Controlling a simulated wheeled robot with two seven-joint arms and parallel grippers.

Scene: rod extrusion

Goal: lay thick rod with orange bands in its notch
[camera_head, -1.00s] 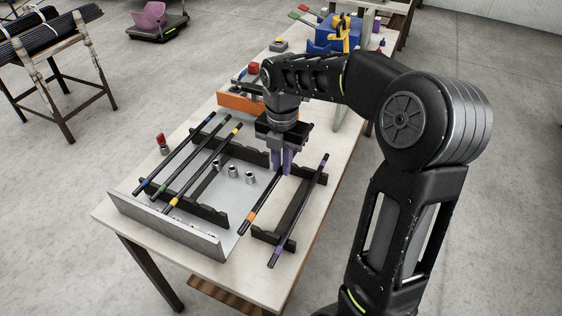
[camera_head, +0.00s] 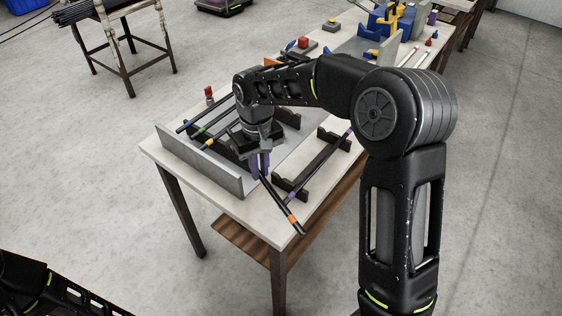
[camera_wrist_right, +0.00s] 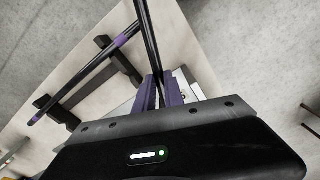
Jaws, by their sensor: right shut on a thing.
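The thick black rod with an orange band (camera_head: 279,201) hangs from my right gripper (camera_head: 260,170), its banded end slanting down toward the table's front edge. In the right wrist view the rod (camera_wrist_right: 147,35) runs up from between the purple fingers (camera_wrist_right: 160,92), which are shut on it. The dark notched supports (camera_head: 290,187) stand just right of the gripper and carry a purple-banded rod (camera_head: 311,172). That rod (camera_wrist_right: 92,66) also lies across the supports (camera_wrist_right: 122,62) in the right wrist view. The held rod's far end is hidden. My left gripper is out of view.
A grey tray wall (camera_head: 200,165) stands at the left, with several banded rods (camera_head: 196,131) behind it, partly hidden by my arm. A red-topped item (camera_head: 209,94) stands beyond them. Blue and yellow items (camera_head: 390,20) sit at the table's far end.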

